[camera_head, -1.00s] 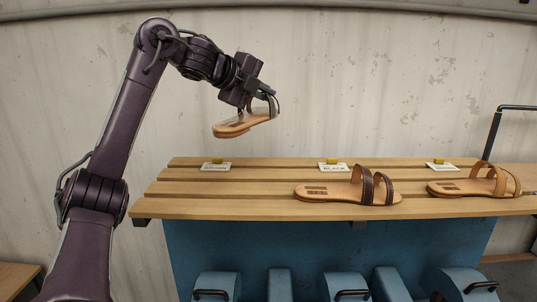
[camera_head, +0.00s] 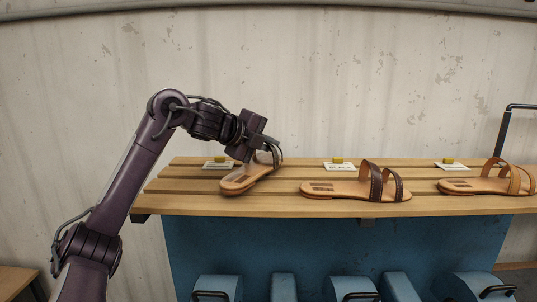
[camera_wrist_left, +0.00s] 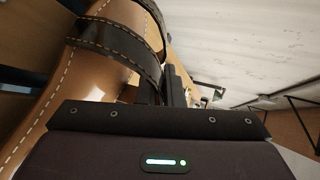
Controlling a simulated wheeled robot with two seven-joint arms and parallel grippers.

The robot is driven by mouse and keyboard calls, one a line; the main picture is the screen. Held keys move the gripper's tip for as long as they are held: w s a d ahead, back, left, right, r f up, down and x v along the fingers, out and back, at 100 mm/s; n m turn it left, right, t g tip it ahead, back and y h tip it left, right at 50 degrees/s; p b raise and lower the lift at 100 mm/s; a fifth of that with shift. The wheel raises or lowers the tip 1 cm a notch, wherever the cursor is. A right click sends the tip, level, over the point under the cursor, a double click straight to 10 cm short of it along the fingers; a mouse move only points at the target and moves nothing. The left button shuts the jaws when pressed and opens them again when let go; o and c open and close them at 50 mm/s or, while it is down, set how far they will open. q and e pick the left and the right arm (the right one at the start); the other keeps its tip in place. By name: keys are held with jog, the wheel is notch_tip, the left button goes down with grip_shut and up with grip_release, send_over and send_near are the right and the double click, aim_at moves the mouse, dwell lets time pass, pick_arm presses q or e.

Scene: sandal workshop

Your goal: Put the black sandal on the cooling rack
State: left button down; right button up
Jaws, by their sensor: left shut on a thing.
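The black sandal (camera_head: 238,184) has a tan sole and dark straps. My left gripper (camera_head: 262,152) is shut on it from above, by the strap end. In the head view it is over the left part of a slatted wooden rack (camera_head: 270,205), slightly slanted; whether the sole touches the slats I cannot tell. In the left wrist view the dark stitched straps (camera_wrist_left: 118,45) and the tan sole (camera_wrist_left: 90,85) fill the left side, close to the gripper body. My right gripper is not in view.
A brown-strapped sandal (camera_head: 345,189) lies in the middle of the rack, and a tan-strapped one (camera_head: 480,186) at the right. Small cards with yellow pieces stand along the back, one (camera_head: 218,165) behind the held sandal. Blue shapes (camera_head: 215,287) are below. A plain wall is behind.

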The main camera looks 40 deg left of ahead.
pick_arm(q)
jog(key=shift+f, duration=0.8)
jog(key=c, duration=1.6)
grip_release()
jog(key=shift+o, duration=0.2)
jog(key=shift+s+a, duration=0.1)
jog(key=shift+s, duration=0.05)
notch_tip(320, 180, up, 5)
jog(key=b, duration=0.3)
send_over(236, 172)
jog(key=shift+f, duration=0.1)
jog(key=shift+s+r, duration=0.3)
jog(key=shift+s, duration=0.15)
